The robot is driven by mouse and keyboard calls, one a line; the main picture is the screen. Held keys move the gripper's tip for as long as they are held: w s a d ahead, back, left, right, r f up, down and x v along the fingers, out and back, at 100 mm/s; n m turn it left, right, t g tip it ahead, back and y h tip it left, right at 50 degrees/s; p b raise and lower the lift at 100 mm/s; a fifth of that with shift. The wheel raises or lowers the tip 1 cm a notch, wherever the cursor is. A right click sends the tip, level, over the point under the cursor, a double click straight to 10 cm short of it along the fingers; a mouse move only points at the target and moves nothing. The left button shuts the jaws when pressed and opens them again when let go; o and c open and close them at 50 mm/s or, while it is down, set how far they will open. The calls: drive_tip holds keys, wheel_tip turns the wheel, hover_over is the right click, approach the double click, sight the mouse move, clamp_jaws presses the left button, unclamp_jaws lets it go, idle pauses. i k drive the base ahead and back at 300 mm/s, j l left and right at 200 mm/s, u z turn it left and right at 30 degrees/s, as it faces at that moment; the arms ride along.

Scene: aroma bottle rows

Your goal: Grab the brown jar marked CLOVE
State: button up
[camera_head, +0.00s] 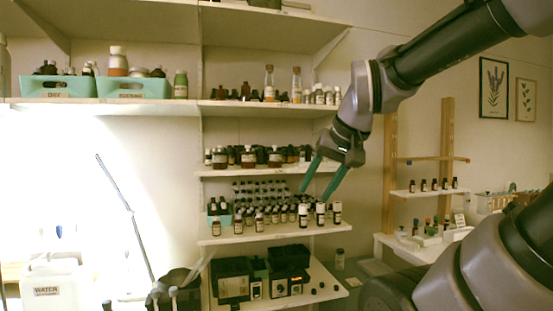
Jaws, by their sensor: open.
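My gripper (314,194) is open and empty, its two green fingers pointing down in front of the right part of the shelves. Wide brown jars with dark lids and pale labels stand on the middle shelf, among them a left jar (248,158) and a right jar (275,158). The gripper is to the right of these jars and lower in the picture, apart from them. The labels are too small to read, so I cannot tell which jar is marked CLOVE.
Rows of small bottles (259,222) crowd the shelf below, with white-capped bottles (320,214) close under my fingers. Black boxes (233,280) fill the lowest shelf. Green bins (55,87) stand upper left. A wooden rack (447,150) stands at right.

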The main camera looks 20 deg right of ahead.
sight(274, 160)
drive_tip(key=i+l+z, duration=0.15)
drive_tip(key=i+z, duration=0.9)
drive_tip(key=k+l, duration=0.05)
